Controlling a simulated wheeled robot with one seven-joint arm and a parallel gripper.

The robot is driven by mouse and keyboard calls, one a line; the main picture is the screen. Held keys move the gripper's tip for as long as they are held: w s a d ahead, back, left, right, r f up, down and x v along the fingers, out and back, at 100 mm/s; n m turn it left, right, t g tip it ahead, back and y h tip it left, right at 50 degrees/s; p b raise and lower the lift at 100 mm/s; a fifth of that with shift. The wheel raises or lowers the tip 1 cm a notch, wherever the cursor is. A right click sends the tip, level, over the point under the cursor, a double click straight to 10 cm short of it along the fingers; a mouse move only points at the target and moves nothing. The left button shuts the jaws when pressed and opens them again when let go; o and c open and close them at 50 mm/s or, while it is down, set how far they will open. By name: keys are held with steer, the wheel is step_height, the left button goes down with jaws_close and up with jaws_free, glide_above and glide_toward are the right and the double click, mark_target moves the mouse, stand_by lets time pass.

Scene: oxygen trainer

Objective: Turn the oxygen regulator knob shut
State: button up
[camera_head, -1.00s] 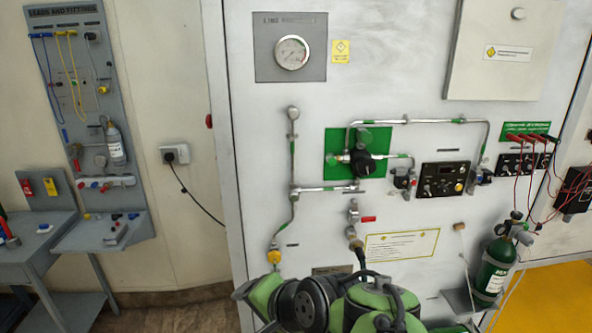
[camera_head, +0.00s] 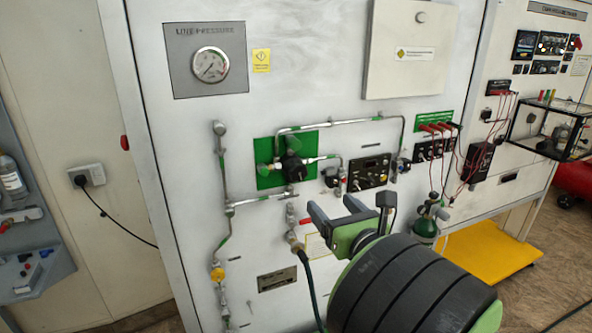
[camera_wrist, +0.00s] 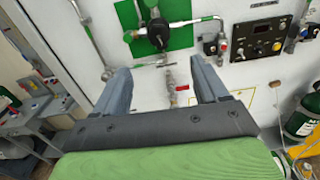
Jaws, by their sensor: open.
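The black oxygen regulator knob (camera_head: 293,167) sits on a green square plate (camera_head: 268,178) on the white panel, joined to metal pipes. In the wrist view the knob (camera_wrist: 159,30) is at the top, beyond and above my fingertips. My gripper (camera_head: 333,207) is in front of the panel, lower and to the right of the knob in the head view. In the wrist view my gripper (camera_wrist: 158,75) has its two grey fingers wide apart with nothing between them. A valve with a red lever (camera_wrist: 175,85) shows behind the gap. The knob is not touched.
A line pressure gauge (camera_head: 210,64) is at upper left of the panel. A black control box (camera_head: 369,172) is right of the knob. A green cylinder (camera_head: 426,228) stands at right, partly hidden. Pipes and a hose (camera_head: 309,285) run near my gripper.

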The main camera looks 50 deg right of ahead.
mark_target(300, 173)
steer(key=p+x, duration=0.3)
steer(key=x, duration=1.2)
steer(key=shift+w, duration=0.3)
steer(key=shift+s+a, duration=0.1)
steer(key=c, duration=1.1)
steer(key=shift+o, duration=0.2)
steer(key=shift+n, duration=0.3)
